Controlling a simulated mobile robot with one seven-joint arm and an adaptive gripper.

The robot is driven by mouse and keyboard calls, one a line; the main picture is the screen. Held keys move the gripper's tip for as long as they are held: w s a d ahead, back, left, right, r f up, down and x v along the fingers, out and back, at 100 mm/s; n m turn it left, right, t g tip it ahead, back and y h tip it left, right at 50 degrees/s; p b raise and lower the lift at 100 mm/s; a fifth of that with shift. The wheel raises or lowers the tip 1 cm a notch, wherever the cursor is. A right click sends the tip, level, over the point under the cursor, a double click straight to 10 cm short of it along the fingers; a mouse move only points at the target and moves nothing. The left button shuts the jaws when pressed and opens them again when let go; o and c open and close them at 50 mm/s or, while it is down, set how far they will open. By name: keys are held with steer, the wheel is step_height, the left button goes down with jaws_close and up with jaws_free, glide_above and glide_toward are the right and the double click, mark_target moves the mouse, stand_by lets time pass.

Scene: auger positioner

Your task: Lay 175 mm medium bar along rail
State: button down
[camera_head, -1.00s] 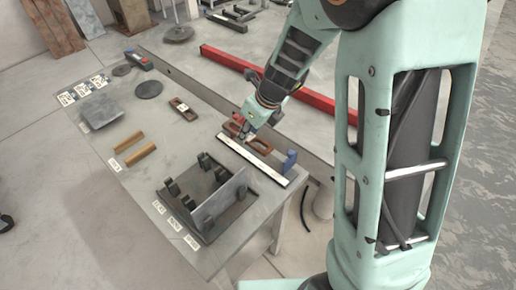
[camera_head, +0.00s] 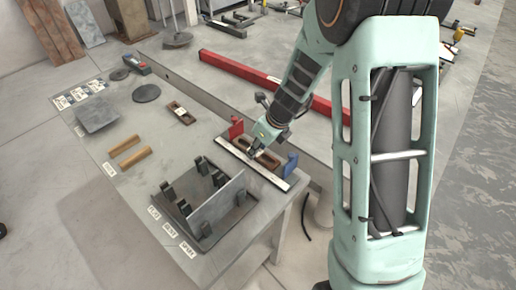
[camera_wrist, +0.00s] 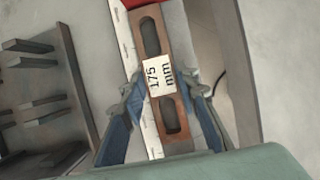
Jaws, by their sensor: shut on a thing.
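The 175 mm bar is a reddish-brown slotted bar (camera_wrist: 171,104) with a white "175 mm" label; it also shows in the head view (camera_head: 268,163). My gripper (camera_head: 255,152) is shut on it across its width, with one finger on each side in the wrist view (camera_wrist: 166,90). The bar runs lengthwise beside the pale rail strip (camera_head: 248,160), close to it. A red block (camera_head: 236,127) stands at the rail's far end and a blue block (camera_head: 290,163) at its near end. Whether the bar touches the rail or the blocks, I cannot tell.
A dark fixture with upright posts and a grey plate (camera_head: 217,203) stands just left of the rail. A shorter slotted bar (camera_head: 180,113), two wooden bars (camera_head: 128,143), a disc (camera_head: 146,93) and a flat plate (camera_head: 97,115) lie farther along the table.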

steer(key=shift+r, duration=0.1)
steer(key=c, duration=1.5)
jaws_free()
steer(key=shift+s+d+r, duration=0.1)
steer(key=shift+r, duration=0.3)
steer(key=p+v, duration=0.3)
steer(key=v, duration=0.8)
steer(key=shift+d+r, duration=0.1)
